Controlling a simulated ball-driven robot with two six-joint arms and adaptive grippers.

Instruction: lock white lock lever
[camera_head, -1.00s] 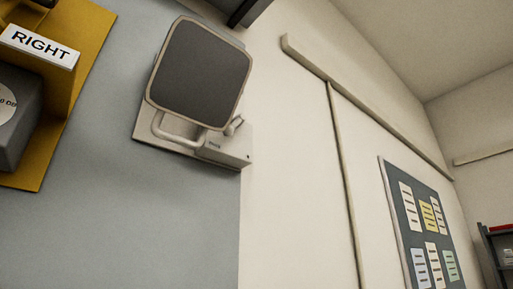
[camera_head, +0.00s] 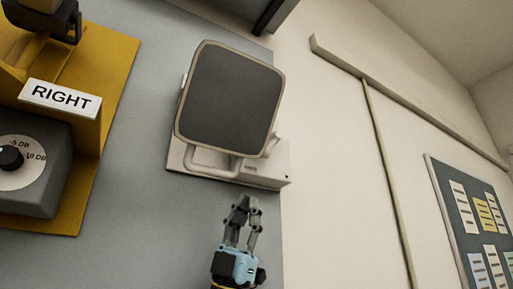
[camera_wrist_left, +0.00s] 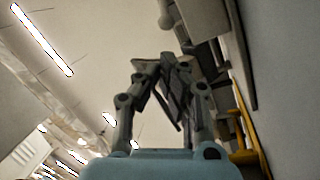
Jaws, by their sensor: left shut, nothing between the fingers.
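A dark square screen with a pale frame (camera_head: 230,100) is mounted on a pale base (camera_head: 266,174) on the grey wall panel. A small white lever (camera_head: 271,146) sticks up at the base's right side, beside the screen's lower right corner. A bent white tube (camera_head: 208,166) runs under the screen's lower edge. My left gripper (camera_head: 243,204) is just below the base, pointing up, with its fingers shut and empty. A gap shows between its tips and the base. In the left wrist view its fingertips (camera_wrist_left: 168,62) meet; the lever cannot be made out there.
A yellow bracket (camera_head: 112,75) with a RIGHT label (camera_head: 60,97) and a grey dial box (camera_head: 45,165) stands at the left. A notice board (camera_head: 470,215) hangs at the far right. The panel between the bracket and screen is clear.

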